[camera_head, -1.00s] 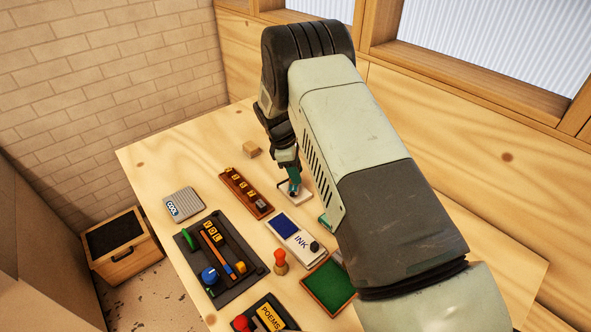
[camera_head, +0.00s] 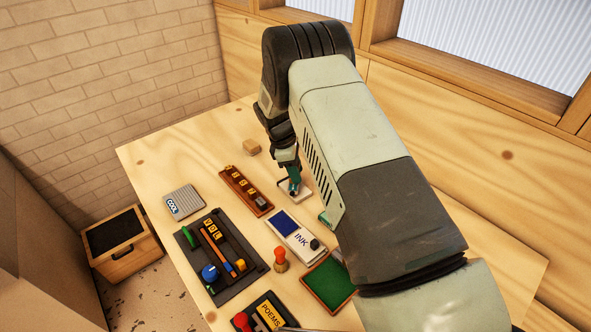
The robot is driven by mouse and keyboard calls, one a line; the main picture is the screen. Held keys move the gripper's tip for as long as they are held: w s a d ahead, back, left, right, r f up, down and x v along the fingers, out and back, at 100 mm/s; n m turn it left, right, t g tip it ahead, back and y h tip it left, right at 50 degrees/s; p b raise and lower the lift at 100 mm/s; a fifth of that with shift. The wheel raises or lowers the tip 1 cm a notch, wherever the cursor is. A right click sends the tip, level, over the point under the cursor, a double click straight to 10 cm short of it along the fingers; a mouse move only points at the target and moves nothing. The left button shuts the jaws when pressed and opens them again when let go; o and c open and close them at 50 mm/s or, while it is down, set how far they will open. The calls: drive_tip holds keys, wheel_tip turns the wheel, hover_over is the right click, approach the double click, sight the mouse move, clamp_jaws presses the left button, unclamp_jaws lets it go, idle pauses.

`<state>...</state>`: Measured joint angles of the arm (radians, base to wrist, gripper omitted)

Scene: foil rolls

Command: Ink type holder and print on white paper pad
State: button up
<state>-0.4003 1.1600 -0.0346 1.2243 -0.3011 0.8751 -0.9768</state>
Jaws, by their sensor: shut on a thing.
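My gripper (camera_head: 293,183) is low over the white paper pad (camera_head: 304,195), behind the ink pad. It is shut on a small teal type holder (camera_head: 295,188). The holder is upright at the white pad. I cannot tell whether its lower face touches the paper. The ink pad (camera_head: 286,227) has a dark blue surface in a white case marked INK, and lies in front of the white pad. My arm covers the area right of the white pad.
A brown type rack (camera_head: 246,192) and a wooden block (camera_head: 252,147) lie left of my gripper. A dark tray (camera_head: 221,257), a grey COOL pad (camera_head: 183,202), an orange peg (camera_head: 280,260), a green pad (camera_head: 329,284) and a POEMS block (camera_head: 269,316) stand nearby. The table's back left is clear.

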idle(0.5)
drive_tip(key=shift+r, duration=3.5)
